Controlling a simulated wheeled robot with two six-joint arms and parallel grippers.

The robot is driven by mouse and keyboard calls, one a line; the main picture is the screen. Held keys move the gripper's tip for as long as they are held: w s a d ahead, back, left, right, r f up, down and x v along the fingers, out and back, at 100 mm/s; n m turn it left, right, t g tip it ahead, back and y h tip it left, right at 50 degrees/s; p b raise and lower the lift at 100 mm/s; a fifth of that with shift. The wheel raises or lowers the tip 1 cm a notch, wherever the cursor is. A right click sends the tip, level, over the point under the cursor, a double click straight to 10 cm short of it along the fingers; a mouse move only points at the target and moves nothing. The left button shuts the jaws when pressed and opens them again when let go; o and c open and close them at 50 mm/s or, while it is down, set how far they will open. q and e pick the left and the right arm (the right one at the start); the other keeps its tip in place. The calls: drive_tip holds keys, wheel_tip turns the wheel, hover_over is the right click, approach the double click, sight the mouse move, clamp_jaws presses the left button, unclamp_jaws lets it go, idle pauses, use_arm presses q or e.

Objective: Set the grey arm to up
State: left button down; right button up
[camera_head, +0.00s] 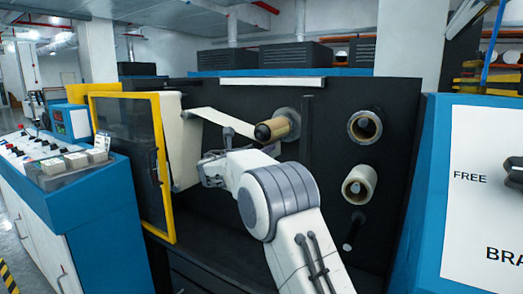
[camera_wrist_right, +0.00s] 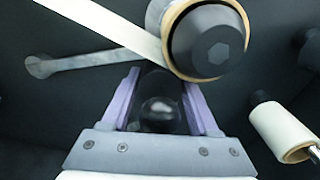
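The grey arm (camera_wrist_right: 88,60) shows in the wrist view as a slim bar with a rounded left end. In the head view only a small part of the grey arm (camera_head: 228,136) shows, left of the roll. My right gripper (camera_wrist_right: 163,92) is open, with one purple finger on each side of the knob and no clear grip on it. My left gripper is not in view.
A film roll (camera_head: 278,128) on a black-ended spindle sits just above my right gripper, with a white web (camera_head: 222,120) running left. Two more rolls (camera_head: 365,127) (camera_head: 359,185) are on the right. A yellow-framed door (camera_head: 161,160) stands open at left.

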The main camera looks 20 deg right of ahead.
drive_tip(key=shift+a, duration=0.1)
drive_tip(key=v, duration=1)
drive_tip(key=shift+s, duration=0.2)
drive_tip(key=shift+a, duration=0.1)
drive_tip(key=s+a+f+m+g+y, duration=0.5)
drive_tip(key=s+f, duration=0.3)
drive_tip(key=s, duration=0.6)
drive_tip(key=s+a+f+m+g+y, duration=0.2)
drive_tip(key=s+a+f+m+y, duration=0.45)
drive_tip(key=s, duration=0.85)
drive_tip(key=s+a+f+m+g+y, duration=0.35)
drive_tip(key=s+f+m, duration=0.5)
drive_tip(key=s, duration=0.55)
wheel_tip(320, 180, up, 18)
drive_tip(key=s+p, duration=0.1)
drive_tip(key=p, duration=1.7)
drive_tip(key=shift+s+a, duration=0.35)
